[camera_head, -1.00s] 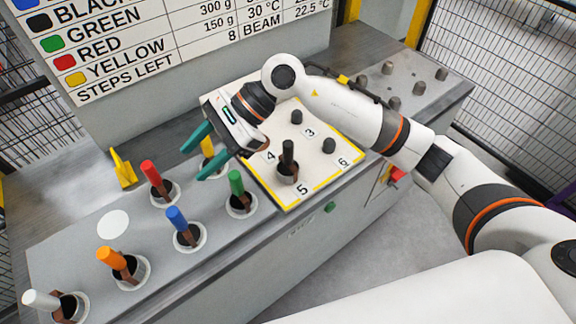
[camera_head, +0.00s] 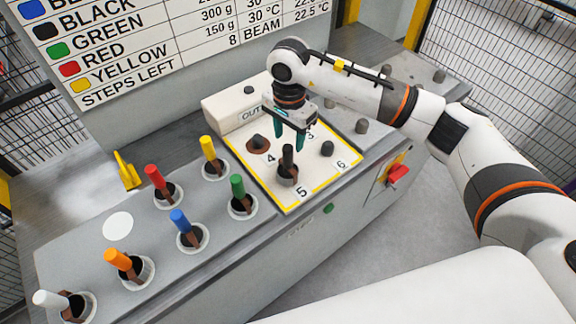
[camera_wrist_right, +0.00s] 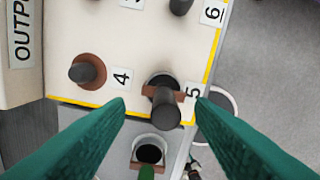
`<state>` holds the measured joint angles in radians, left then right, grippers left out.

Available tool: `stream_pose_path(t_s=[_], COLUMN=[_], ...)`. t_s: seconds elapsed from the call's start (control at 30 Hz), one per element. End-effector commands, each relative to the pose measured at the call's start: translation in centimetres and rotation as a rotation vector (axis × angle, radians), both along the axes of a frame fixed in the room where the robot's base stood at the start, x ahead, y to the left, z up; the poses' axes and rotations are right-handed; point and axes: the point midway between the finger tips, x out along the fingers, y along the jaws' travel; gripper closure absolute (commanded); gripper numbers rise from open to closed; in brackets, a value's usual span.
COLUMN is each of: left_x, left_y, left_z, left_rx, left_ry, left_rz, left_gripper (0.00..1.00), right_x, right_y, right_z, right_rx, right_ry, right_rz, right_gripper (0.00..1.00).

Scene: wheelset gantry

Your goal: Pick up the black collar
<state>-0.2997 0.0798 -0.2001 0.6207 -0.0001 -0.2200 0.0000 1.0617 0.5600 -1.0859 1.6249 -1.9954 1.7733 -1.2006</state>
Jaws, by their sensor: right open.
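The black collar (camera_head: 287,172) stands at position 5 on the white numbered board, its dark handle upright above a brown base. It also shows in the right wrist view (camera_wrist_right: 166,108), between and beyond my fingertips. My right gripper (camera_head: 289,145) is open above and just behind the collar, its green fingers pointing down. In the right wrist view its two fingers (camera_wrist_right: 160,102) are spread either side of the collar's handle, with nothing gripped. My left gripper is not in view.
A brown disc sits around the peg (camera_head: 258,142) at position 4. A green-handled collar (camera_head: 239,193) stands close in front, left of the board. Yellow (camera_head: 209,150), red (camera_head: 156,178), blue (camera_head: 180,221), orange (camera_head: 118,259) and white (camera_head: 48,300) handles stand farther left.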

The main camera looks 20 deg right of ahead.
Motion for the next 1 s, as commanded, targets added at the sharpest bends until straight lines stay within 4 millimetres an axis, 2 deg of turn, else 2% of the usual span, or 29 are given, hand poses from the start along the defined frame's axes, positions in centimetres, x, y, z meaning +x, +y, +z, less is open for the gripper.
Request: stream_pose_path(t_s=[0.23, 0.4, 0.67, 1.0], left_x=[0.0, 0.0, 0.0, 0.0], left_y=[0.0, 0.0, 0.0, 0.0], left_z=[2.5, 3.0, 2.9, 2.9], left_rx=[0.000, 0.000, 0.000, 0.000], left_ry=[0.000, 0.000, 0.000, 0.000], left_rz=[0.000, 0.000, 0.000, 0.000], left_gripper=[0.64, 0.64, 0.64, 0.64], right_x=[-1.0, -0.9, -0.9, -0.9], right_y=[0.4, 0.4, 0.4, 0.5], right_z=[-2.5, -4.8, -5.3, -5.2], right_rx=[0.001, 0.003, 0.002, 0.003], right_ry=[0.006, 0.002, -0.001, -0.001], right_rz=[0.000, -0.002, -0.001, -0.001], right_gripper=[0.51, 0.51, 0.51, 1.00])
